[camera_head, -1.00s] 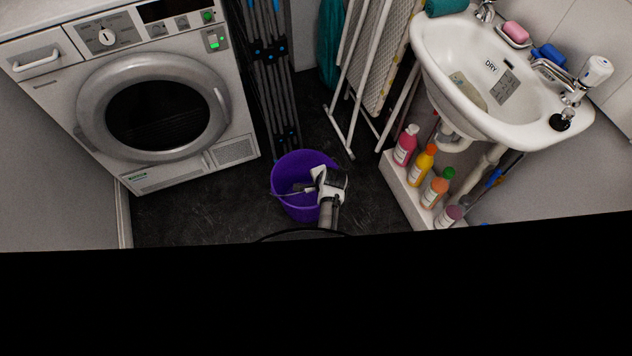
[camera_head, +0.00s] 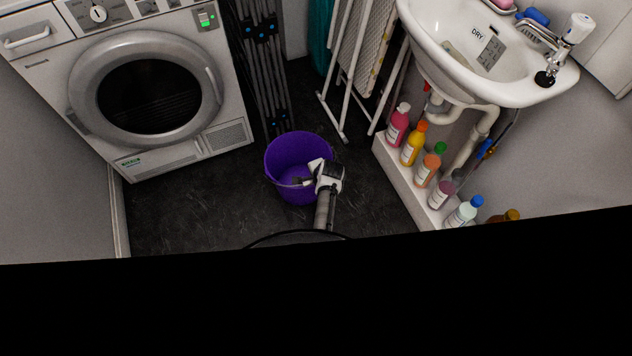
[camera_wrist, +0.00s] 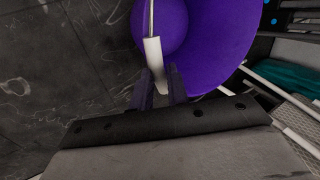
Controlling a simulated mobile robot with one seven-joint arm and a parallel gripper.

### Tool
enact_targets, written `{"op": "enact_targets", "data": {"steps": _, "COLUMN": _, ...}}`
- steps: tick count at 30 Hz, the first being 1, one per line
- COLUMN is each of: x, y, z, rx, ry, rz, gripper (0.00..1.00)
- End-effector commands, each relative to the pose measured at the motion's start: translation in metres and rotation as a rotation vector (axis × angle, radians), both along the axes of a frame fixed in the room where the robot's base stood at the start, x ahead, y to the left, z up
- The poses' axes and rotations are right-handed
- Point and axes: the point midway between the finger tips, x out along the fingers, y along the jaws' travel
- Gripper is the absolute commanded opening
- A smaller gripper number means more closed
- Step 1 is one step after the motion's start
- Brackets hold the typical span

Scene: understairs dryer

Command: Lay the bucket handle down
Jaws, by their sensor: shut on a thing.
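The purple bucket (camera_head: 284,150) stands on the dark floor in the middle of the head view. It fills the upper part of the wrist view (camera_wrist: 222,45). Its handle is a thin metal wire with a white grip (camera_wrist: 154,60). My gripper (camera_wrist: 160,83) is shut on this white grip, one dark finger on each side. In the head view my gripper (camera_head: 307,181) is at the bucket's near right side. The handle is held by the near rim, and its exact tilt is hard to tell. My gripper hides part of the near right rim.
A white dryer (camera_head: 165,95) stands at left and folded dark racks (camera_head: 262,70) behind the bucket. A white clothes airer (camera_head: 340,85) leans behind. At right are a sink (camera_head: 465,60) and a ledge (camera_head: 405,180) with several bottles. Bare floor (camera_head: 190,200) lies left of the bucket.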

Motion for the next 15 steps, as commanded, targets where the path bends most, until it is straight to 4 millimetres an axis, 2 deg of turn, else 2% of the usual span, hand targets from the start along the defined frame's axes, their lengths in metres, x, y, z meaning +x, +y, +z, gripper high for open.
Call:
{"op": "enact_targets", "data": {"steps": 13, "x": -0.0002, "y": -0.0003, "z": -0.0018, "rx": -0.001, "ry": 0.004, "rz": 0.0, "gripper": 0.0}}
{"op": "enact_targets", "data": {"steps": 14, "x": -0.0001, "y": -0.0003, "z": -0.0018, "rx": 0.0, "ry": 0.003, "rz": 0.0, "gripper": 0.19}}
{"op": "enact_targets", "data": {"steps": 15, "x": -0.0001, "y": -0.0003, "z": -0.0017, "rx": 0.0, "ry": 0.003, "rz": 0.0, "gripper": 0.24}}
